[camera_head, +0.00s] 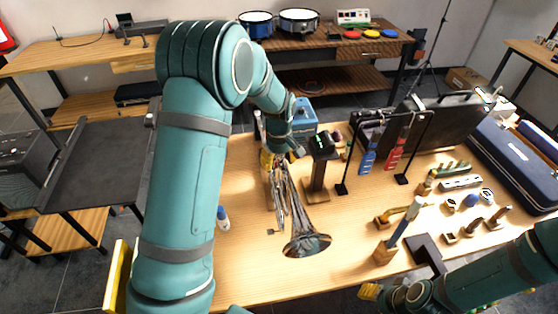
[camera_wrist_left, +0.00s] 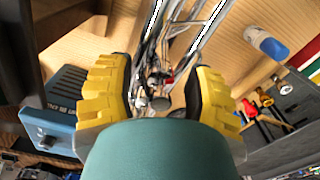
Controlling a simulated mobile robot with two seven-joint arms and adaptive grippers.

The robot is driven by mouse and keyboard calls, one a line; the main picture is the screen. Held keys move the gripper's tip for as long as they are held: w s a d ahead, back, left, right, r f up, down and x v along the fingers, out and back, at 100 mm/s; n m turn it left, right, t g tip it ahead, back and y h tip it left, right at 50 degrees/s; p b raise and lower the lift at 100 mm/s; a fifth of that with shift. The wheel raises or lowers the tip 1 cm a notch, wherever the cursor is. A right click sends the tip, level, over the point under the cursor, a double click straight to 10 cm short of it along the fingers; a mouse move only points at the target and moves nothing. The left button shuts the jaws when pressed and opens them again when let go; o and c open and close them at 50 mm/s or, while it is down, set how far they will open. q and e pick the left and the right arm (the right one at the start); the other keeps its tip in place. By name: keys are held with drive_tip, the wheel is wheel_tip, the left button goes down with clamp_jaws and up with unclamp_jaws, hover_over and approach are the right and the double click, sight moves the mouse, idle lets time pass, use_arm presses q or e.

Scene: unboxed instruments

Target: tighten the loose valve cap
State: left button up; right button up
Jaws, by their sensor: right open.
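In the left wrist view, the yellow fingers of my left gripper (camera_wrist_left: 159,88) stand apart on both sides of the trumpet's valve section (camera_wrist_left: 152,62). A small round grey cap (camera_wrist_left: 159,103) shows between the fingers, with gaps beside it. I cannot tell whether it is the loose valve cap. My right gripper (camera_head: 370,291) is at the front edge of the table, open, away from the trumpet.
A dark stand (camera_head: 318,175) with a small device is close to the trumpet's right. A blue box (camera_head: 304,112) is behind. A black rack (camera_head: 372,150) holds red and blue tools. Small instruments (camera_head: 452,202) crowd the right side. A white-and-blue bottle (camera_head: 222,217) stands left.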

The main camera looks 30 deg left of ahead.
use_arm(q)
clamp_jaws()
drive_tip(key=shift+m, duration=3.1)
drive_tip(key=shift+o, duration=0.7)
unclamp_jaws()
drive_tip(key=shift+r, duration=0.1)
